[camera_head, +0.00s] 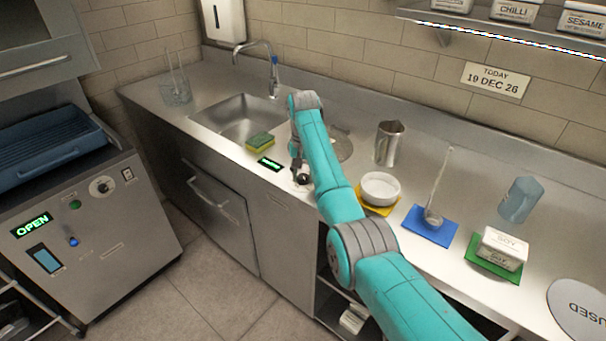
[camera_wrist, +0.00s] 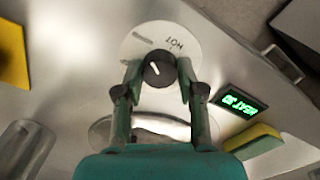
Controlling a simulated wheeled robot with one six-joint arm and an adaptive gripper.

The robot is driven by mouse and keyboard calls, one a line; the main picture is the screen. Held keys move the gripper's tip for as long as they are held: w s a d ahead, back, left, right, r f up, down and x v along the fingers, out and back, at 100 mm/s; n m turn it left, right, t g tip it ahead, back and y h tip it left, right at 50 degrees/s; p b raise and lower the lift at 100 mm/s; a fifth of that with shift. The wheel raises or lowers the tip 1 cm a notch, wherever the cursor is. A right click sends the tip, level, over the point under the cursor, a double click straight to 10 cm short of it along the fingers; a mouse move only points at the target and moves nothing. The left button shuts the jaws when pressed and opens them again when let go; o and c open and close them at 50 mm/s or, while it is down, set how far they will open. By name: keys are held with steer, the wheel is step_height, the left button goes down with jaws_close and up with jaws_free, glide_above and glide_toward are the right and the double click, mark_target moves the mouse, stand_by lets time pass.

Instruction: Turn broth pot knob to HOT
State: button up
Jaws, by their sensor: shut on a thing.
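The black round knob (camera_wrist: 160,70) sits on a white dial plate (camera_wrist: 131,48) in the wrist view. A white pointer line on it slants toward the upper left. The dial's "HOT" label (camera_wrist: 174,44) lies above and to the right of the knob. My gripper (camera_wrist: 158,73) is shut on the knob, one finger on each side. In the head view my gripper (camera_head: 300,175) is at the counter's front edge, and my arm hides part of the area. The broth pot's round metal lid (camera_head: 341,148) shows partly behind my arm.
A green-lit display (camera_head: 270,164) and a yellow-green sponge (camera_head: 260,142) lie left of my gripper. The sink (camera_head: 225,118) is farther left. A metal jug (camera_head: 389,143) and a white bowl (camera_head: 380,187) on a yellow mat (camera_head: 378,209) stand to the right.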

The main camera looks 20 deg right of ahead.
mark_target(303, 176)
steer(key=m, duration=0.5)
steer(key=shift+m, duration=0.3)
steer(key=m, duration=0.5)
stand_by(0.4)
steer(key=o, duration=1.1)
steer(key=shift+o, duration=0.2)
steer(key=shift+r, duration=0.1)
step_height(303, 176, up, 7)
steer(key=shift+r, duration=0.15)
